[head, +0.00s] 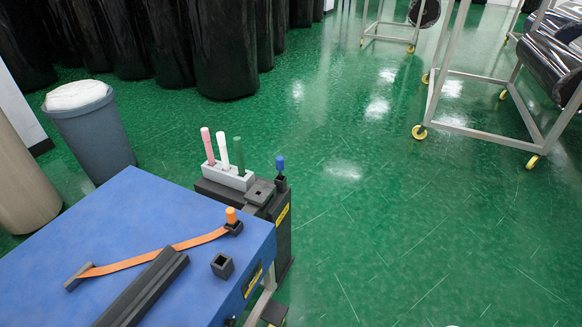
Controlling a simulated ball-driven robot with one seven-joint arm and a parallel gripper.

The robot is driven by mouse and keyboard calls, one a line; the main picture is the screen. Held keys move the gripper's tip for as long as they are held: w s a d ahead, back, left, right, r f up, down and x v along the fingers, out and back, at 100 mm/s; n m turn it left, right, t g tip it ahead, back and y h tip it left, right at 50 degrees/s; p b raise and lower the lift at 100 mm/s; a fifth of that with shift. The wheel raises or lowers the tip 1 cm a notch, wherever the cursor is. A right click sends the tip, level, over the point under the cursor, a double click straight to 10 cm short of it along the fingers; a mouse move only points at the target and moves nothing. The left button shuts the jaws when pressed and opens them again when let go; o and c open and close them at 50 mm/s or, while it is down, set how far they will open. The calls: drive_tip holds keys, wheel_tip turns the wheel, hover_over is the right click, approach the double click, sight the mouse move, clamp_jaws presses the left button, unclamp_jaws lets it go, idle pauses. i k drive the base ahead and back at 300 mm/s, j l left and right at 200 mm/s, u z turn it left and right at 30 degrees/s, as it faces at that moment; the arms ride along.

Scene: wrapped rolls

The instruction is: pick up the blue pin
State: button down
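The blue pin (280,166) stands upright in a small black socket (281,184). The socket is at the right end of a dark box (284,222) beside the blue table (165,215). Only the pin's blue upper part shows; its lower end is hidden in the socket. My gripper is not in view, and nothing touches the pin.
A white block (229,176) beside the pin holds pink, white and green pins. An orange pin (231,214), an orange strap (150,256), an empty black socket (222,266) and a dark bar (143,290) are on the table. Green floor (400,220) is clear to the right.

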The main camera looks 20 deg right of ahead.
sight(279, 159)
drive_tip(key=z, duration=0.25)
drive_tip(key=u, duration=0.45)
drive_tip(key=i+l+u, duration=0.2)
drive_tip(key=u, duration=0.2)
drive_tip(key=i+l+u, duration=0.1)
drive_tip(key=l+u, duration=0.3)
drive_tip(key=i+l+u, duration=0.1)
drive_tip(key=l+u, duration=0.3)
drive_tip(key=k+l+u, duration=0.1)
drive_tip(key=l+u, duration=0.35)
drive_tip(key=l, duration=3.45)
